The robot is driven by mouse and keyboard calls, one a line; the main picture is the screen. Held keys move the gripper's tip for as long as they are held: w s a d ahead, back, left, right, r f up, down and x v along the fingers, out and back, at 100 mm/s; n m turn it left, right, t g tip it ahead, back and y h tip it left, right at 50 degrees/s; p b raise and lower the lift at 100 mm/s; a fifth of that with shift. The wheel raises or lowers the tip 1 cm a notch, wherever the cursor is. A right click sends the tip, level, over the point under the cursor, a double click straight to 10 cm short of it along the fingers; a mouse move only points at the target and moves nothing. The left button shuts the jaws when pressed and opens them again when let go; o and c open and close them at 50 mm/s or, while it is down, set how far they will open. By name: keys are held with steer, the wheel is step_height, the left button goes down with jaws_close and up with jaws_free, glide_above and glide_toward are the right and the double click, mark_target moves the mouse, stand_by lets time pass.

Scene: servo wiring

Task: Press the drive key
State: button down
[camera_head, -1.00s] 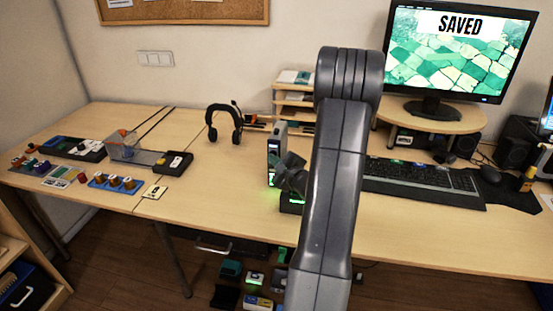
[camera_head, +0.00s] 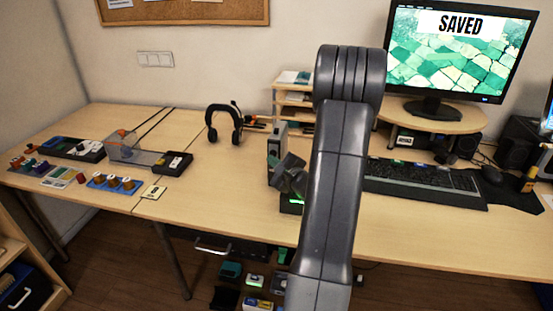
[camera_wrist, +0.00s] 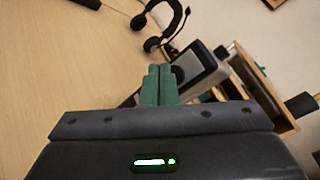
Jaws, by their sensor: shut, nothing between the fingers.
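My gripper (camera_head: 289,174) is low over the middle of the desk, beside a grey upright device (camera_head: 276,147) and partly behind my arm. In the wrist view its two green fingers (camera_wrist: 158,82) are closed together and empty. The grey device (camera_wrist: 203,68), with a dark round spot on its face, stands just beyond the fingertips and is partly hidden by them. I cannot tell whether they touch. No key marked as the drive key can be made out.
A headset (camera_head: 224,124) stands behind the device. A clear bin (camera_head: 124,150), a black box (camera_head: 174,163) and several small parts are at the left. A keyboard (camera_head: 423,180) and a monitor (camera_head: 457,50) reading "SAVED" are at the right.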

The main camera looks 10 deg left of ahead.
steer(key=s+b, duration=0.3)
steer(key=s, duration=0.3)
steer(key=shift+b, duration=0.3)
